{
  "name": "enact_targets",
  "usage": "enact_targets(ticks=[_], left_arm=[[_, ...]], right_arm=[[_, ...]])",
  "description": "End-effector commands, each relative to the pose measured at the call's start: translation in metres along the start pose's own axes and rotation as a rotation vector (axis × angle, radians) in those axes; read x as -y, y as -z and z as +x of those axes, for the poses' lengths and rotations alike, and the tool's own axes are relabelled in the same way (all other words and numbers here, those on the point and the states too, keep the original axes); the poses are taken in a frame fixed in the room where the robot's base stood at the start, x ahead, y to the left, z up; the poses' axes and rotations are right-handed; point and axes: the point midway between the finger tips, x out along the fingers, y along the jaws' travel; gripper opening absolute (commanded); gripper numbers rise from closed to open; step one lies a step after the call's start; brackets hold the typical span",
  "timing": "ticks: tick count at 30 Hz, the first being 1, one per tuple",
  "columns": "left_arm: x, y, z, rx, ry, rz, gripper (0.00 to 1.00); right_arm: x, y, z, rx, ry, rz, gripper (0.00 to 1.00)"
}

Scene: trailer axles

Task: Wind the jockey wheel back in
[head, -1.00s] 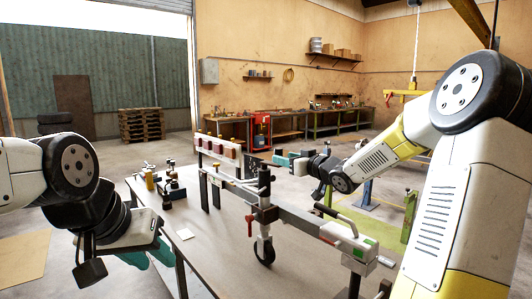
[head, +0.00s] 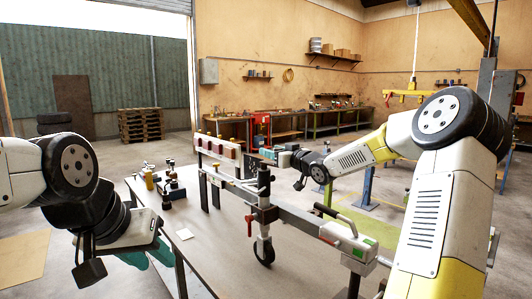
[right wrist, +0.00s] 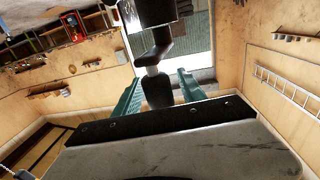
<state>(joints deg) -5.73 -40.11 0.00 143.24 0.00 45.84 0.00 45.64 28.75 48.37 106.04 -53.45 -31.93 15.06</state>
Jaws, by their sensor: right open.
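The jockey wheel (head: 264,252) hangs under the trailer drawbar (head: 303,220), with its tyre close to the grey table. Its dark upright tube (head: 264,183) passes through a clamp with a red lever (head: 249,224).
The table (head: 225,255) carries the trailer frame, and its front left is mostly clear except for a small white card (head: 184,234). Small fittings (head: 170,185) stand at its back left. A white and green coupling head (head: 350,240) is at the drawbar's near end.

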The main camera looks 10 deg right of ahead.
Motion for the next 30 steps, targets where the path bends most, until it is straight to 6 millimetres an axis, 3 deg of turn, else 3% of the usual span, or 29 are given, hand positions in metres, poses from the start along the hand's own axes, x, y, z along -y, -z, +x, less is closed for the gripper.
enact_targets(ticks=[1,8,30], left_arm=[[0.0,0.0,0.0,0.0,0.0,0.0,0.36],[0.0,0.0,0.0,0.0,0.0,0.0,0.36],[0.0,0.0,0.0,0.0,0.0,0.0,0.36]], right_arm=[[0.0,0.0,-0.0002,0.0,0.0,0.0,0.46],[0.0,0.0001,-0.0003,0.0,0.0,0.0,0.01],[0.0002,0.0001,-0.0004,0.0,0.0,-0.001,0.0]])
